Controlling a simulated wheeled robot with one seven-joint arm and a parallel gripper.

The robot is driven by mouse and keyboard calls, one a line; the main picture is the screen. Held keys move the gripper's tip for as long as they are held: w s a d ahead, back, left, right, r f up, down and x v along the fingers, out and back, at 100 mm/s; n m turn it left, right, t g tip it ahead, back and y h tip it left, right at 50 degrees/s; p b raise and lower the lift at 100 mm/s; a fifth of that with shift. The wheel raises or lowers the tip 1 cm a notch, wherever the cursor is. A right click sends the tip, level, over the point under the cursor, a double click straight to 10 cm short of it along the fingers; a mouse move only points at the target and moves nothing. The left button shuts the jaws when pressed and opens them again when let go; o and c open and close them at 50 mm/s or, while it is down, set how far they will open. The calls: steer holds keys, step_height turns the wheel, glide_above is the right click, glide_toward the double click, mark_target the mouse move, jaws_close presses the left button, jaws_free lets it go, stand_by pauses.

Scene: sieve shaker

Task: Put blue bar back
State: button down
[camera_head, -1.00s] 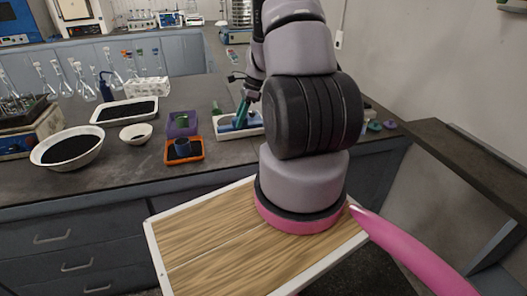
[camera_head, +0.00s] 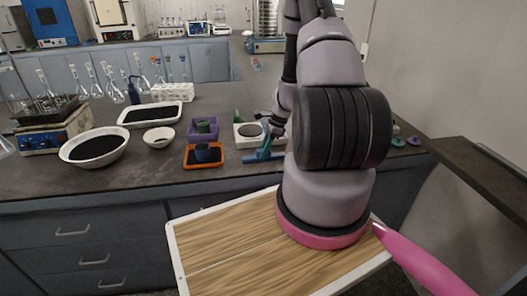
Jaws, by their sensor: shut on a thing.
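The blue bar (camera_head: 263,155) is low at the front right of a white square tray or block (camera_head: 241,143). It looks L-shaped, with a flat part reaching left and an upright part toward my fingers. My gripper (camera_head: 273,138) points down and is shut on the blue bar. My arm hides part of the gripper and the area just to its right. I cannot tell whether the bar touches the bench top.
A white bowl (camera_head: 159,138), a large bowl (camera_head: 93,147) and a black-filled tray (camera_head: 150,115) are farther left. Green and purple discs lie right.

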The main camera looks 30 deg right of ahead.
steer(key=shift+f, duration=0.1)
steer(key=c, duration=0.6)
jaws_free()
steer(key=v, duration=1.2)
steer(key=s+a+r+n+t, duration=0.1)
steer(key=a+r+n, duration=0.35)
steer(key=r, duration=0.65)
steer(key=s+a+r+n+t, duration=0.1)
steer(key=a+r+n, duration=0.3)
steer(key=r, duration=0.7)
steer(key=s+a+r+n+t+h, duration=0.1)
steer(key=s+a+r+n+t, duration=0.1)
steer(key=s+a+r+n, duration=0.2)
steer(key=s+a+r+n+t+h, duration=0.1)
steer(key=s+a+r+n, duration=0.3)
steer(key=s+r, duration=0.7)
steer(key=shift+s+a+n+t, duration=0.35)
steer(key=shift+s+a+t, duration=0.15)
steer(key=shift+s+a, duration=0.2)
steer(key=shift+d, duration=0.1)
